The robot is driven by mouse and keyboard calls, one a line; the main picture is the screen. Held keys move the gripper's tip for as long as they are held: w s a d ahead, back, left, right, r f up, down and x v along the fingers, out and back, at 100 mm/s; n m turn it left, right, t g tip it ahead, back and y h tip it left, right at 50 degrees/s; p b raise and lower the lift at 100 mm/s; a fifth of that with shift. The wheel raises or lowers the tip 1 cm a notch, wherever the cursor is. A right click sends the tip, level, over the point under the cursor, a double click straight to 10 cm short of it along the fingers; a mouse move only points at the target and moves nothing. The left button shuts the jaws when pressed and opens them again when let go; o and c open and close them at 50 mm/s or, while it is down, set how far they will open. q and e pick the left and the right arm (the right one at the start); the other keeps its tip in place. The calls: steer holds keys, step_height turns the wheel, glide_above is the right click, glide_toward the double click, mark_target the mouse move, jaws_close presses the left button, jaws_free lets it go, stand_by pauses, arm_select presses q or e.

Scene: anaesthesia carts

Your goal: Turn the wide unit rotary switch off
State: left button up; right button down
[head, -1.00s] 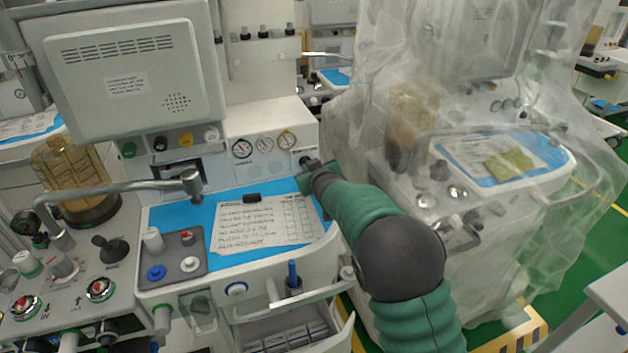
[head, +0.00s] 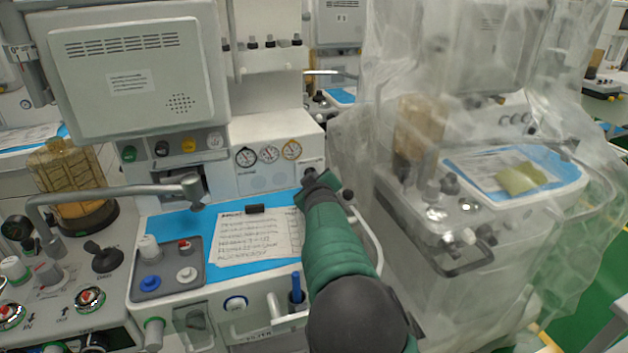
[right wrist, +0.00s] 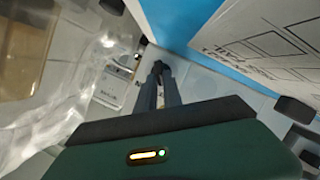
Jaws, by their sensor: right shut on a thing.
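The wide unit (head: 265,125) stands at left centre in the head view, with three round gauges on its front panel. Its rotary switch is a small dark knob at the right of the gauges, mostly hidden behind my right gripper (head: 311,176). In the right wrist view the two dark fingers of the right gripper (right wrist: 161,82) reach the black knob (right wrist: 160,68) at the pale panel and are shut on it. The knob's setting cannot be read. My left gripper is in neither view.
A blue mat (head: 180,221) with a printed sheet (head: 250,238) lies on the worktop below the gauges. A metal arm (head: 110,190) crosses at the left. A second machine under clear plastic (head: 480,230) stands close on the right.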

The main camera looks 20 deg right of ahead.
steer(key=shift+w+d+r, duration=0.2)
steer(key=shift+r, duration=0.15)
steer(key=c, duration=1.7)
jaws_free()
steer(key=shift+o, duration=1.3)
steer(key=shift+d, duration=0.15)
steer(key=shift+f, duration=0.1)
steer(key=shift+a, duration=0.25)
